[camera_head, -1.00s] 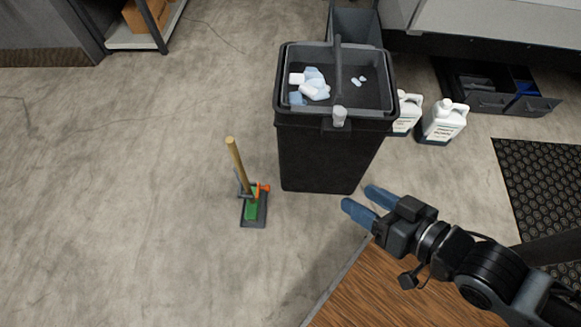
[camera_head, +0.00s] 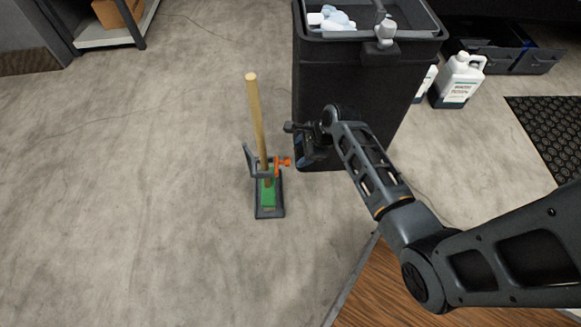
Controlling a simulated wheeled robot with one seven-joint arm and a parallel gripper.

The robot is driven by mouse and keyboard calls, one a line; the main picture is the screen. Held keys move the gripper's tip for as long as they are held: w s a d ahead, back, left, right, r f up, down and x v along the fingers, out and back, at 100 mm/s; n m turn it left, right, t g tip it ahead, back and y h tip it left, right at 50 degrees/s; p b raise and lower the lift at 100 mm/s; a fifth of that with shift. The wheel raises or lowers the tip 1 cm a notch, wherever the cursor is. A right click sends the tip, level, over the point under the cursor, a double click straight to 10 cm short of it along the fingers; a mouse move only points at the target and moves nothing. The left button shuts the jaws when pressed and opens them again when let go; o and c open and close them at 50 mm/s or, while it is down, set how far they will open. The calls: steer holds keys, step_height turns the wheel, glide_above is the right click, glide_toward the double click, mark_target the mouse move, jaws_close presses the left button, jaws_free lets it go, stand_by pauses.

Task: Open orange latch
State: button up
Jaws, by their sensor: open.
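The orange latch (camera_head: 283,163) is a small orange piece on the right side of a grey clamp (camera_head: 262,172). The clamp surrounds a wooden handle (camera_head: 257,118) that stands upright, with a green block (camera_head: 268,193) on a dark base (camera_head: 270,211) at its foot. My gripper (camera_head: 305,150) is just to the right of the latch, in front of the black bin. It appears apart from the latch, though the depth between them is hard to judge. The fingers are dark against the bin and partly hidden by the wrist. The gripper is open and holds nothing visible.
A black bin (camera_head: 345,85) with pale blue and white items (camera_head: 331,18) stands behind my gripper. White jugs (camera_head: 459,82) are to its right. A wooden surface (camera_head: 400,285) lies below my arm. The floor left of the clamp is clear.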

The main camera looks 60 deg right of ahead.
steer(key=b+x, duration=0.4)
steer(key=x, duration=0.4)
steer(key=shift+w, duration=0.15)
steer(key=shift+d, duration=0.1)
jaws_close()
stand_by(0.5)
